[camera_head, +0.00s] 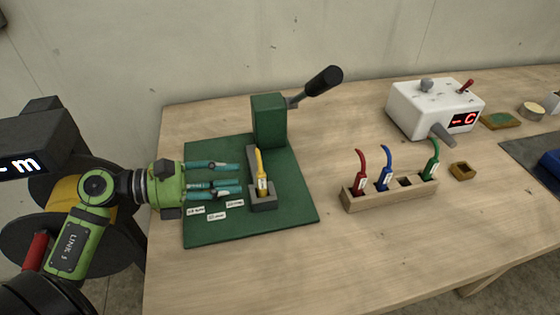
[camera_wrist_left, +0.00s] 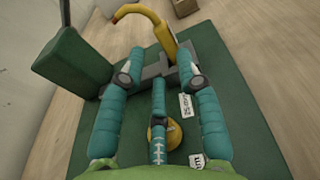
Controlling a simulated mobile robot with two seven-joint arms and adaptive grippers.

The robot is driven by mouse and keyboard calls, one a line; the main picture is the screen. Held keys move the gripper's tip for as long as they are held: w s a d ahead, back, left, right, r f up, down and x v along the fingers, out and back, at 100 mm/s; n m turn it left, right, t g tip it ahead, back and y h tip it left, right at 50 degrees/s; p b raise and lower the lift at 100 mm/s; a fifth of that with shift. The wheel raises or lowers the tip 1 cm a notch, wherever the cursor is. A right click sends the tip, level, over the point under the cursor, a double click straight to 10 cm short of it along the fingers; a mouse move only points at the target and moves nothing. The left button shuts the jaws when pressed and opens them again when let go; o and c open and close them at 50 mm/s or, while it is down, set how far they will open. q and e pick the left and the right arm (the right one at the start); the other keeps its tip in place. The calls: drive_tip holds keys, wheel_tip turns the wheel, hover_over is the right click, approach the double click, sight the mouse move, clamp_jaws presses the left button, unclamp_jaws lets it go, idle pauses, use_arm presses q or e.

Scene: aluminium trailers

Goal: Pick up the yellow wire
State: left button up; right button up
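The yellow wire (camera_head: 260,167) stands upright in a small dark grey holder (camera_head: 263,203) on the green base plate (camera_head: 297,207). In the left wrist view the yellow wire (camera_wrist_left: 161,30) curves over at its top, beyond my fingertips. My left gripper (camera_head: 240,178) reaches in from the left, low over the plate, its teal fingers pointing at the wire. In the left wrist view my left gripper (camera_wrist_left: 160,80) has its fingers spread, with nothing held between them. Whether a fingertip touches the holder I cannot tell. My right gripper is not in view.
A green press block (camera_head: 268,120) with a black-handled lever (camera_head: 322,82) stands behind the wire. To the right, a wooden rack (camera_head: 390,197) holds red, blue and green wires. A white box (camera_head: 425,104) with a red display stands at the back. Bare table lies between plate and rack.

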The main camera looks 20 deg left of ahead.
sight(261, 178)
use_arm(q)
drive_tip(key=shift+w+d+r, duration=0.1)
drive_tip(key=shift+d, duration=0.05)
drive_tip(key=shift+w+d+p, duration=0.2)
drive_tip(key=shift+d+p, duration=0.15)
drive_tip(key=shift+d, duration=0.15)
drive_tip(key=shift+w+d+p, duration=0.15)
drive_tip(key=shift+d+p, duration=0.15)
drive_tip(key=shift+d, duration=0.15)
drive_tip(key=p+x, duration=0.1)
drive_tip(key=x, duration=0.2)
drive_tip(key=shift+w+d, duration=0.25)
drive_tip(key=shift+w, duration=0.05)
drive_tip(key=shift+w+d, duration=0.15)
drive_tip(key=shift+d, duration=0.05)
drive_tip(key=shift+f, duration=0.25)
clamp_jaws()
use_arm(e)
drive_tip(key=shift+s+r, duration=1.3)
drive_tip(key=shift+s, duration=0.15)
